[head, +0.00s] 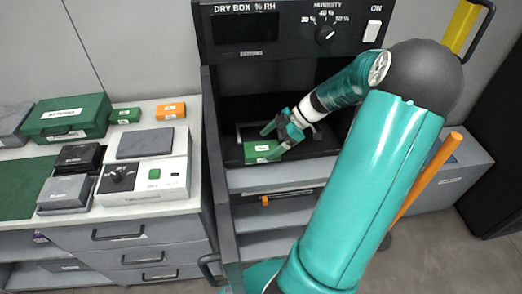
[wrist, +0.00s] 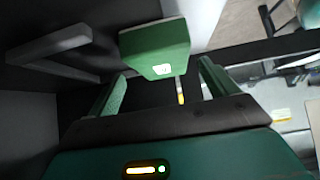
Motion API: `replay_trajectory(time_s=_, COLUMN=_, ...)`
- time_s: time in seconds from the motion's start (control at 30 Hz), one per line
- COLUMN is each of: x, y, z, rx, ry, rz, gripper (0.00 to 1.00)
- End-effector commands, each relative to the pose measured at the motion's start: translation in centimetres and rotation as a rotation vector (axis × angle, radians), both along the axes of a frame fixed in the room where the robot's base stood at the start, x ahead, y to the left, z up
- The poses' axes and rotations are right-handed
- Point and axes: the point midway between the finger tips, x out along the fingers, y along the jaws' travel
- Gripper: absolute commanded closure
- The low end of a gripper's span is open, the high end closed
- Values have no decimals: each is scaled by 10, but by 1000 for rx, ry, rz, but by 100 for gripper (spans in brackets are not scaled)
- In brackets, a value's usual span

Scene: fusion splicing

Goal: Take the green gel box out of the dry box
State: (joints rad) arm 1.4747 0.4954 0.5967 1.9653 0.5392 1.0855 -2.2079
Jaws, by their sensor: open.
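The green gel box (head: 262,152) with a white label is at the front of the dry box's upper shelf in the head view. The dry box (head: 230,55) is open, with a black top panel. My gripper (head: 278,134) reaches into it from the right, right by the box. In the wrist view the green gel box (wrist: 155,48) appears just beyond my open fingers (wrist: 162,72), roughly in line with the gap between them. Nothing shows between the fingers; whether a fingertip touches the box I cannot tell.
A bench (head: 150,212) on the left holds a larger green case (head: 66,118), a small green box (head: 126,116), an orange box (head: 170,111) and a white-and-grey device (head: 145,168). A lower dry box shelf (head: 262,213) is below. The dry box's side frame stands close left of my gripper.

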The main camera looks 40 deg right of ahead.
Motion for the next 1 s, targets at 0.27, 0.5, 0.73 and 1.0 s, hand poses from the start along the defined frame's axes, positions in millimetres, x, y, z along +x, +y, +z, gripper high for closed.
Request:
replay_trajectory(time_s=0.27, x=14, y=24, z=-24, rx=2, ry=0, rz=1, gripper=15)
replay_trajectory(time_s=0.5, x=17, y=24, z=-25, rx=1, ry=0, rz=1, gripper=17)
replay_trajectory(time_s=0.73, x=17, y=24, z=-25, rx=1, ry=0, rz=1, gripper=62)
replay_trajectory(time_s=1.0, x=17, y=24, z=-24, rx=1, ry=-1, rz=0, gripper=68)
